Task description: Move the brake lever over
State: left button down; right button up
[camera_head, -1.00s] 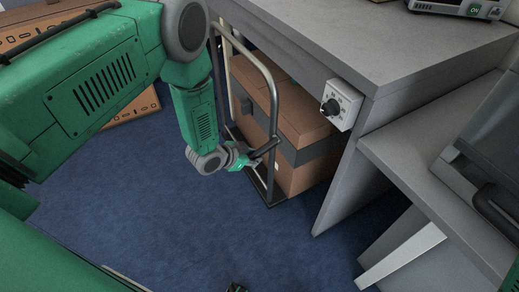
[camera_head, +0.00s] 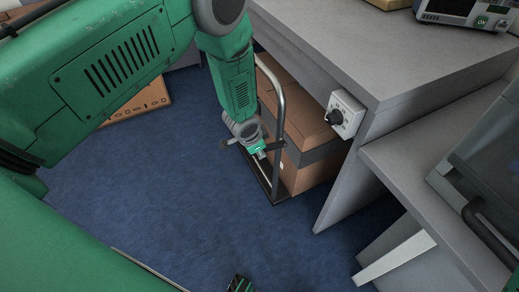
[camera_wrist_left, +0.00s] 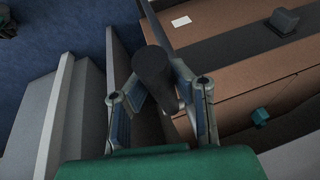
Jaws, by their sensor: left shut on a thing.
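A trolley with a bent metal handle (camera_head: 281,105) stands partly under the grey table. The brake lever is a short dark bar low on the handle's near upright (camera_head: 277,146). My left gripper (camera_head: 260,150) is at that upright, reached from above. In the left wrist view, the lever's dark round end (camera_wrist_left: 153,68) stands between the two fingers of my left gripper (camera_wrist_left: 158,98), which are shut on it. In the head view my wrist and fingers hide much of the lever, so its exact angle is unclear.
Brown boxes (camera_head: 318,125) with a dark band sit on the trolley, close beside the gripper. A box with a black dial (camera_head: 342,116) is fixed to the table front (camera_head: 390,60). A lower grey bench (camera_head: 435,185) stands at right.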

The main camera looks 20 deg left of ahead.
pick_arm(q)
jog(key=shift+w+r, duration=0.2)
jog(key=shift+w, duration=0.05)
jog(key=c, duration=1.3)
grip_release()
jog(key=shift+d, duration=0.1)
jog(key=shift+c, duration=0.2)
jog(key=shift+f, duration=0.1)
jog(key=shift+s, duration=0.1)
jog(key=v, duration=1.1)
jog(key=shift+r, duration=0.45)
jog(key=shift+s, duration=0.15)
jog(key=s+a+f+n+g, duration=0.1)
jog(key=s+f+n, duration=0.1)
jog(key=s, duration=0.8)
jog(key=s+a+f+n+g, duration=0.1)
jog(key=s+f+n, duration=0.2)
jog(key=s, duration=0.6)
jog(key=s+a+f+n+g, duration=0.1)
jog(key=s+f+n, duration=0.1)
jog(key=s, duration=0.8)
jog(key=shift+s+a+f+n+g+y, duration=0.2)
jog(key=shift+s+f+n+g+y, duration=0.15)
jog(key=shift+f, duration=0.4)
